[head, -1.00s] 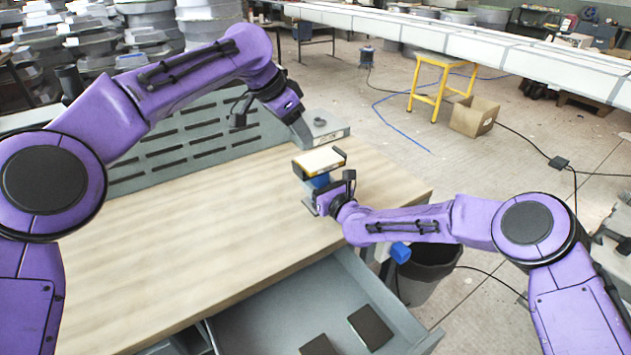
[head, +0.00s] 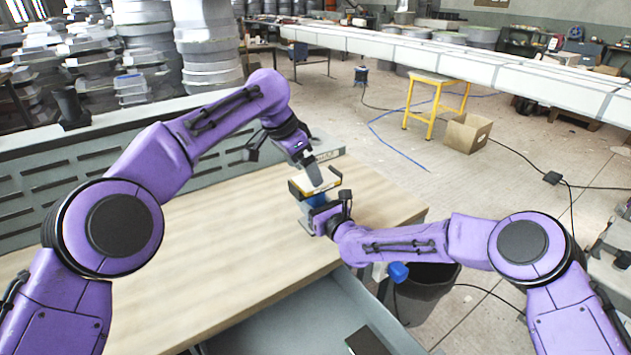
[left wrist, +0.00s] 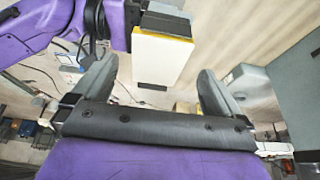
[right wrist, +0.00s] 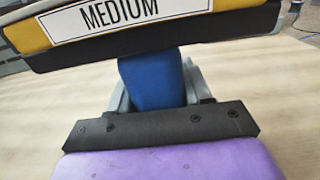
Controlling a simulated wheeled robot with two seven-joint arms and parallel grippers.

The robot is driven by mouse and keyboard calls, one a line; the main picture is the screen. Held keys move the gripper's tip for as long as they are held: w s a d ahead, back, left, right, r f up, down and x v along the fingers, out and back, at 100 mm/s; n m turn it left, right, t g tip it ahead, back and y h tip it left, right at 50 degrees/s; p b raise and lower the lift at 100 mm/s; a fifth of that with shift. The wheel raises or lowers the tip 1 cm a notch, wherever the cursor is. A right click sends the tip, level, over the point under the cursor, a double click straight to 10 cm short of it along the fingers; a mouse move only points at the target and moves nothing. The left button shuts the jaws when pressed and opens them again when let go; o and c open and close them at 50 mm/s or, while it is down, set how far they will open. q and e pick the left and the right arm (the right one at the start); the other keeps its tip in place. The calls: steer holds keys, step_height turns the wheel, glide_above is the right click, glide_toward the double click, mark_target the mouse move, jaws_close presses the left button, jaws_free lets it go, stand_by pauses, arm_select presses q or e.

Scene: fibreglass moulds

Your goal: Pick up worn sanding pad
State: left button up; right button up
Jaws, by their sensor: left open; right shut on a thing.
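My right gripper (head: 318,206) is shut on the blue handle (right wrist: 150,82) of a sanding block (right wrist: 45,35) and holds it above the table's right part. The block has a yellow and black body and a white label reading "MEDIUM". A pale sanding pad (left wrist: 160,58) lies on its face, which is turned up in the head view. My left gripper (head: 314,174) is open, its fingertips close over the pad in the head view. In the left wrist view the pad shows between and beyond the two fingers; I cannot tell whether they touch it.
The wooden table (head: 210,260) is mostly bare. A grey slotted panel (head: 60,190) runs along its back. An open grey drawer (head: 290,320) below the front edge holds a dark flat piece (head: 366,341). A black bin (head: 428,292) stands on the floor at the right.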

mark_target(307, 181)
arm_select(q)
steer(key=x, duration=0.3)
steer(key=shift+w+f, duration=0.1)
steer(key=shift+f, duration=0.1)
steer(key=c, duration=1)
steer(key=shift+r, duration=0.1)
steer(key=shift+r, duration=1.55)
steer(key=shift+a+r, duration=0.15)
steer(key=shift+r, duration=0.1)
steer(key=s+a, duration=1)
steer(key=a, duration=0.4)
steer(key=shift+a, duration=0.3)
arm_select(e)
steer(key=o, duration=1.3)
arm_select(q)
steer(key=shift+f, duration=0.1)
